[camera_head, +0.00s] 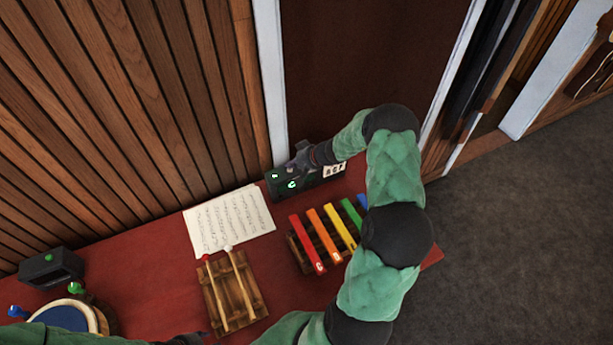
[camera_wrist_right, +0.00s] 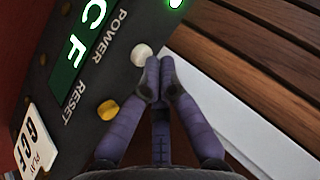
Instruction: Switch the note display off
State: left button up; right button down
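The note display (camera_head: 312,188) is a black box at the back of the red table, by the wall. Green characters are lit on it. In the right wrist view its green screen (camera_wrist_right: 80,45) shows letters including C and F, and a green light (camera_wrist_right: 174,3) is on. A white button (camera_wrist_right: 141,54) sits by the word POWER, and a yellow button (camera_wrist_right: 107,109) by RESET. My right gripper (camera_wrist_right: 159,68) has its fingertips together, right beside the white button; I cannot tell whether they touch it. My left gripper (camera_head: 188,340) shows only partly at the bottom edge.
A colourful xylophone (camera_head: 322,240), sheet music (camera_head: 228,218) and mallets on a wooden rack (camera_head: 232,290) are in front of the display. A drum (camera_head: 68,316) and a dark box (camera_head: 50,267) are at left. A card (camera_wrist_right: 40,140) is on the display's front.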

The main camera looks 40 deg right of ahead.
pick_arm(q)
jog(key=shift+f, duration=0.55)
pick_arm(e)
jog(key=shift+s+a+f, duration=0.1)
jog(key=shift+a+f, duration=0.05)
jog(key=shift+a, duration=0.05)
jog(key=shift+d, duration=0.2)
pick_arm(q)
jog(key=shift+b, duration=0.35)
jog(key=shift+f, duration=0.2)
pick_arm(e)
jog(key=shift+r, duration=0.45)
pick_arm(q)
jog(key=shift+r+p, duration=1.3)
jog(key=shift+r, duration=0.15)
pick_arm(e)
jog(key=shift+r, duration=3)
